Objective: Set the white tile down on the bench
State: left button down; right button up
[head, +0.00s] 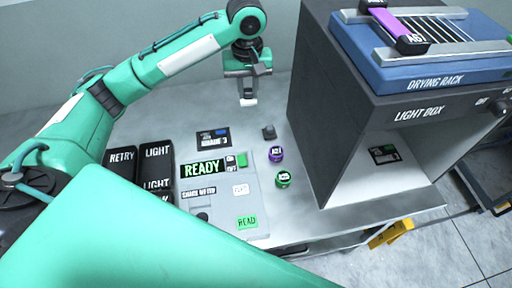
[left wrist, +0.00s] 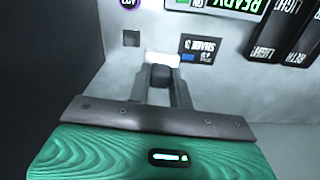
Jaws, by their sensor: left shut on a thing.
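My left gripper (head: 248,98) is shut on the white tile (head: 249,102), with its fingers pointing down over the back part of the grey bench (head: 190,112). In the left wrist view the white tile (left wrist: 162,59) shows as a pale edge between the two fingertips (left wrist: 160,85), with a dark block-like part just behind it. The fingers hide most of the tile. I cannot tell whether the tile touches the bench. My right gripper is not in view.
The light box (head: 330,120) stands to the right, with the blue drying rack (head: 400,70) on top. Nearer are a small dark block (head: 269,132), purple (head: 276,154) and green (head: 283,179) round pieces, a READY panel (head: 225,207), a shade card (head: 213,139) and black boxes (head: 158,165).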

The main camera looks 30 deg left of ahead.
pick_arm(q)
jog(key=shift+w+a+r+n, duration=0.15)
jog(key=shift+w+n, duration=0.15)
jog(key=shift+w, duration=0.2)
jog(key=shift+a+f, duration=0.1)
jog(key=shift+f, duration=0.1)
notch_tip(320, 180, down, 15)
jog(key=shift+r+p, duration=0.15)
jog(key=shift+p, duration=0.3)
jog(key=shift+a+f, duration=0.1)
jog(key=shift+f, duration=2.05)
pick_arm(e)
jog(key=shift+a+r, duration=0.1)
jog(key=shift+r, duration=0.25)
pick_arm(q)
jog(key=shift+p, duration=0.35)
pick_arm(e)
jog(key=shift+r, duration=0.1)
pick_arm(q)
jog(key=c, duration=1.3)
grip_release()
jog(key=shift+f, duration=0.1)
jog(key=shift+o, duration=0.2)
notch_tip(320, 180, up, 12)
jog(key=b, duration=0.2)
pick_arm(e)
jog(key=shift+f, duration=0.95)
